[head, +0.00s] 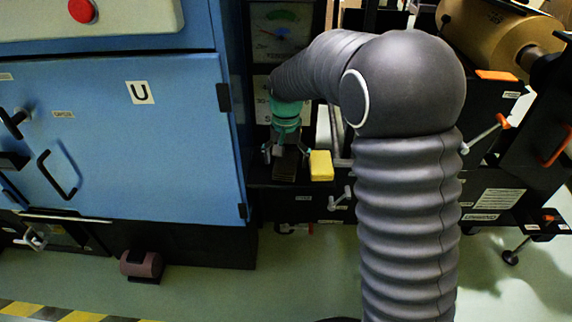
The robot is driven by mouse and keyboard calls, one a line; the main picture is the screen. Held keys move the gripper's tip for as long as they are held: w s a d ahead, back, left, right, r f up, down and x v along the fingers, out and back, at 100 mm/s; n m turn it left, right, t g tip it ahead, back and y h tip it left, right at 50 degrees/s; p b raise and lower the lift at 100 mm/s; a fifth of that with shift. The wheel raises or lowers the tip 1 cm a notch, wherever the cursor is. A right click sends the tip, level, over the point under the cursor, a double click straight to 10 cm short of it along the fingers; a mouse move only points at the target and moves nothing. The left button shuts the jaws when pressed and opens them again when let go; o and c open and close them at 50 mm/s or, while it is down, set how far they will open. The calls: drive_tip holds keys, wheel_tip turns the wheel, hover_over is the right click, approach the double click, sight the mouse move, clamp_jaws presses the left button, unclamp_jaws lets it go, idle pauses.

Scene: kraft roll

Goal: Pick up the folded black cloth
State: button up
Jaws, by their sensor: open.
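My gripper (286,152) hangs below a teal wrist at the end of my grey ribbed arm, over a black ledge beside the blue cabinet. Its fingers are spread apart. A small dark, flat-sided thing (285,170), probably the folded black cloth, lies directly below and between the fingers. It is partly hidden by the gripper, and its folds are too small to make out. I cannot tell whether the fingers touch it.
A yellow block (320,165) lies just right of my gripper. The blue cabinet (130,150) stands close on the left. A lever handle (341,198) sticks out below the ledge. A brown paper roll (500,38) is at the upper right. Green floor (300,275) lies in front.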

sight(286, 161)
drive_tip(key=c, duration=1.2)
drive_tip(key=shift+r, duration=0.15)
drive_tip(key=shift+r, duration=0.6)
wheel_tip(286, 161, up, 2)
drive_tip(key=shift+r, duration=0.25)
drive_tip(key=s+d+r, duration=0.2)
drive_tip(key=d+r, duration=0.5)
drive_tip(key=d, duration=0.4)
drive_tip(key=shift+d, duration=0.25)
